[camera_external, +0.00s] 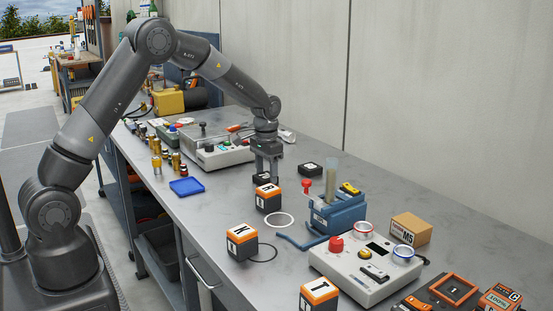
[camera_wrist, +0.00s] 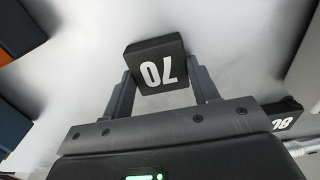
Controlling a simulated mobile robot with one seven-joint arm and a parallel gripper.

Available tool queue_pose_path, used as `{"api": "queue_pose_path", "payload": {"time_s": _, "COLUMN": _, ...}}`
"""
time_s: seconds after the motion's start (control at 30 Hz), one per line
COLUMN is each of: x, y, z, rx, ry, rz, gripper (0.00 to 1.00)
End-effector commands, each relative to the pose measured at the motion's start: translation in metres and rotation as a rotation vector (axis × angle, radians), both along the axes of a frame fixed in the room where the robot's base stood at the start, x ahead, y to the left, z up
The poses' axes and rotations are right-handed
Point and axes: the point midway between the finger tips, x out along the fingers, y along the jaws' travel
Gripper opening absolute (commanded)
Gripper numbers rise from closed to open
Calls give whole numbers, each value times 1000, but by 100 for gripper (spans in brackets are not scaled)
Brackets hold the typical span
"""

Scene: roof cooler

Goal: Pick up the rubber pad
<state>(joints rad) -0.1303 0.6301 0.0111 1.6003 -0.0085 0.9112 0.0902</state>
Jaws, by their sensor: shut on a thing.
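The rubber pad appears to be a small black square block with white digits that look like 07. It sits between the two fingers of my gripper (camera_wrist: 165,80) in the wrist view, where the pad (camera_wrist: 155,47) shows its marked top. The fingers touch it on both sides and are shut on it. In the external view my gripper (camera_external: 267,168) points down at the bench, and the pad (camera_external: 262,180) shows as a dark shape at the fingertips. It is at or very near the bench top; I cannot tell whether it touches.
A similar black block (camera_external: 311,169) lies to the right; a block marked 08 (camera_wrist: 284,116) shows in the wrist view. An orange-black cube (camera_external: 268,198) stands close in front. A blue vise (camera_external: 337,214) and control box (camera_external: 365,270) stand right. A grey instrument (camera_external: 208,150) is left.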

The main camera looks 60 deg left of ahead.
Motion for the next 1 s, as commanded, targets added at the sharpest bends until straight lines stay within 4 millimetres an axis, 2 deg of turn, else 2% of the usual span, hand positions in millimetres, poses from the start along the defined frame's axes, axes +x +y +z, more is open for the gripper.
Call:
{"api": "queue_pose_path", "payload": {"time_s": 0.03, "x": 0, "y": 0, "z": 0, "rx": 0, "ry": 0, "rz": 0, "gripper": 46}}
{"api": "queue_pose_path", "payload": {"time_s": 0.23, "x": 0, "y": 0, "z": 0, "rx": 0, "ry": 0, "rz": 0, "gripper": 30}}
{"api": "queue_pose_path", "payload": {"time_s": 0.57, "x": 0, "y": 0, "z": 4, "rx": 0, "ry": -1, "rz": 0, "gripper": 29}}
{"api": "queue_pose_path", "payload": {"time_s": 0.73, "x": 1, "y": 0, "z": 22, "rx": 0, "ry": -3, "rz": 0, "gripper": 29}}
{"api": "queue_pose_path", "payload": {"time_s": 0.87, "x": 0, "y": -1, "z": 46, "rx": 1, "ry": -5, "rz": 0, "gripper": 29}}
{"api": "queue_pose_path", "payload": {"time_s": 1.0, "x": -13, "y": -33, "z": 63, "rx": 0, "ry": -3, "rz": -5, "gripper": 29}}
